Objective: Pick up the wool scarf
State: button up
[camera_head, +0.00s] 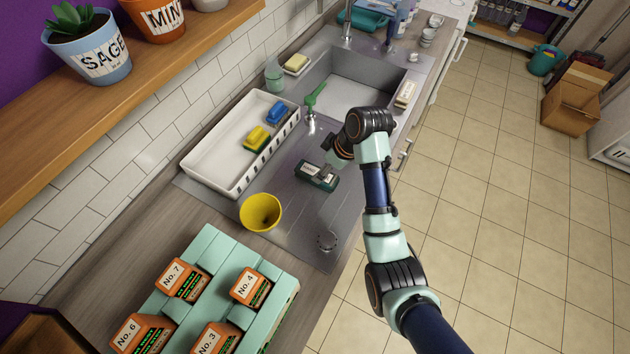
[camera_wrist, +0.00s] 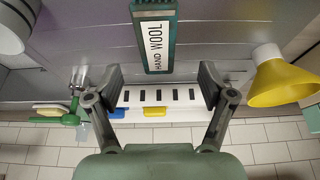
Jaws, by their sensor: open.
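I see no scarf as cloth. A dark teal block (camera_head: 316,176) with a white label lies on the ribbed metal drainboard. In the wrist view the teal block (camera_wrist: 155,64) reads "HAND WOOL" and shows at the top middle, its upper end cut off by the frame. My gripper (camera_wrist: 160,85) is open with nothing between its fingers. The block appears beyond the fingertips, roughly centred between them. In the head view my gripper (camera_head: 334,160) is above and close beside the block's upper right end; whether it touches cannot be told.
A yellow cup (camera_head: 261,212) stands to the lower left of the block. A white tray (camera_head: 208,160) with blue and yellow sponges lies along the wall side. A pale green rack (camera_head: 218,250) holds several orange boxes.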

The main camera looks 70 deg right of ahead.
jog(key=x, duration=0.3)
jog(key=b+x, duration=0.1)
jog(key=x, duration=0.3)
jog(key=shift+w+d+f, duration=0.15)
jog(key=shift+d+f, duration=0.1)
jog(key=c, duration=1.3)
jog(key=shift+o, duration=0.2)
jog(key=shift+r, duration=0.15)
notch_tip(320, 180, up, 20)
jog(key=p, duration=0.6)
